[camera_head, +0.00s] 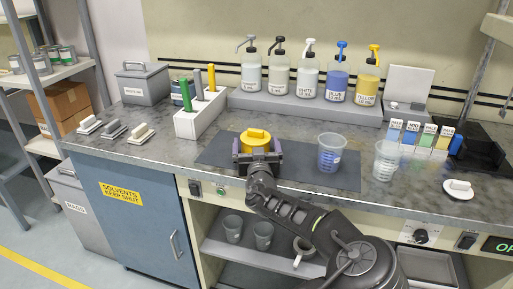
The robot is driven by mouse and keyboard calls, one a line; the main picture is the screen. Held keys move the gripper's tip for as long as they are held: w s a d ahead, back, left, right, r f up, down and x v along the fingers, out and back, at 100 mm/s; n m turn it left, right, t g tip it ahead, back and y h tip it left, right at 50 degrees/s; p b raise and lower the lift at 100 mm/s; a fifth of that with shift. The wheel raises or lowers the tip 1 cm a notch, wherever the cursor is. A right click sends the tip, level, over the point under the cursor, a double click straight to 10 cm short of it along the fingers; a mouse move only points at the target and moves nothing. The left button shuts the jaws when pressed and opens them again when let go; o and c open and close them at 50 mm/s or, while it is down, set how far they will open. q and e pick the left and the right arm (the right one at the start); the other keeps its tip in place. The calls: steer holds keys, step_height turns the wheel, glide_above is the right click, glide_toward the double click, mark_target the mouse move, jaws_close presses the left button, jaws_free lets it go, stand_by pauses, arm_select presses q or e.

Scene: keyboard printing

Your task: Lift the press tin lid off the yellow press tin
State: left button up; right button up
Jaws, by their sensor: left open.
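The yellow press tin (256,147) stands on the dark mat at the middle of the bench. Its yellow press tin lid (257,134), with a raised grip on top, appears to sit on it. My left gripper (257,158) is open, with its fingers on either side of the tin, in front and at the sides. The gripper hides the tin's lower part. I cannot tell whether the fingers touch it. My right gripper is not in view.
Two clear cups, a left one (330,153) and a right one (387,160), stand right of the tin. A white holder (198,119) with green and yellow rods stands to the left. Pump bottles (309,77) line the back shelf. A white round lid (458,189) lies at far right.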

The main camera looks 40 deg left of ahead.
arm_select(q)
steer(key=c, duration=1.2)
steer(key=o, duration=1.2)
steer(key=shift+v, duration=3.95)
